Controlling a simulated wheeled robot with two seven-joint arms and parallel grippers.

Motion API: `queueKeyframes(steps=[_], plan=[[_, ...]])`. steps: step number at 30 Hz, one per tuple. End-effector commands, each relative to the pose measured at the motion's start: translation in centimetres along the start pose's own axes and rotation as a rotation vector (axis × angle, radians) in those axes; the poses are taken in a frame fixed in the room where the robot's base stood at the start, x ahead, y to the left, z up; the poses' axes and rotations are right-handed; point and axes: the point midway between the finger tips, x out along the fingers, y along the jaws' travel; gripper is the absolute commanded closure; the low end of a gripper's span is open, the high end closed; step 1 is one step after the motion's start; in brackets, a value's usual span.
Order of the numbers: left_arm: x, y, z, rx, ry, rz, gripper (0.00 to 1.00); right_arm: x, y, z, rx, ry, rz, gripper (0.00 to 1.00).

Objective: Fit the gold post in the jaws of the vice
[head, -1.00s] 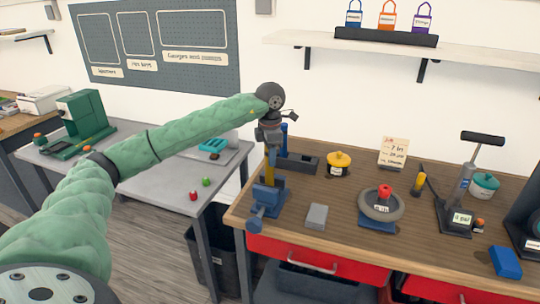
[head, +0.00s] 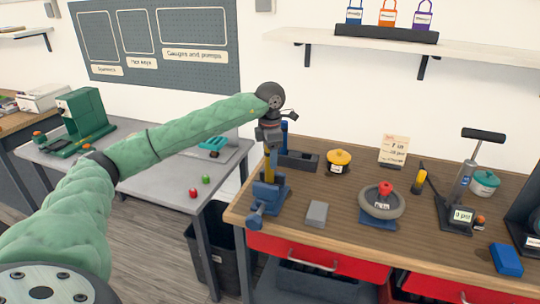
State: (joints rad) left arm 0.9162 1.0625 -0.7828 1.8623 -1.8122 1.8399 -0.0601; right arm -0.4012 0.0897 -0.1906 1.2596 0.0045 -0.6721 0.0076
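The blue vice (head: 265,196) stands at the left front corner of the wooden workbench. The gold post (head: 270,170) is upright above it, with its lower end at the vice's jaws. I cannot tell how deep the post sits between the jaws. My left gripper (head: 269,148) points down over the vice and is shut on the upper part of the post. The fingers are small and dark here, and the post's top is hidden by them. My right gripper is not in view.
A grey block (head: 317,213) lies right of the vice. A dark tray (head: 298,161) is behind it, with a yellow-lidded pot (head: 339,161) and a grey ring with a red knob (head: 381,200) further right. A grey table (head: 160,184) stands left, past a gap.

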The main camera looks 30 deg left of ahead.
Motion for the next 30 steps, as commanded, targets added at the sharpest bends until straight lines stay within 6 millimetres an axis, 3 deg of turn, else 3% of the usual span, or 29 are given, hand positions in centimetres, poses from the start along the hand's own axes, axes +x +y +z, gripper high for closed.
queueKeyframes(steps=[10,21,30], plan=[[-0.7,0.0,0.1,0.0,-0.001,0.0,0.46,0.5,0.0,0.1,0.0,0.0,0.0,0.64],[-5.9,0.1,0.1,0.001,-0.003,0.001,0.46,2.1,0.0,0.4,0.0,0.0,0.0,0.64],[-7.7,0.0,0.0,0.0,0.0,0.0,0.46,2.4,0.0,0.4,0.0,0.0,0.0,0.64]])
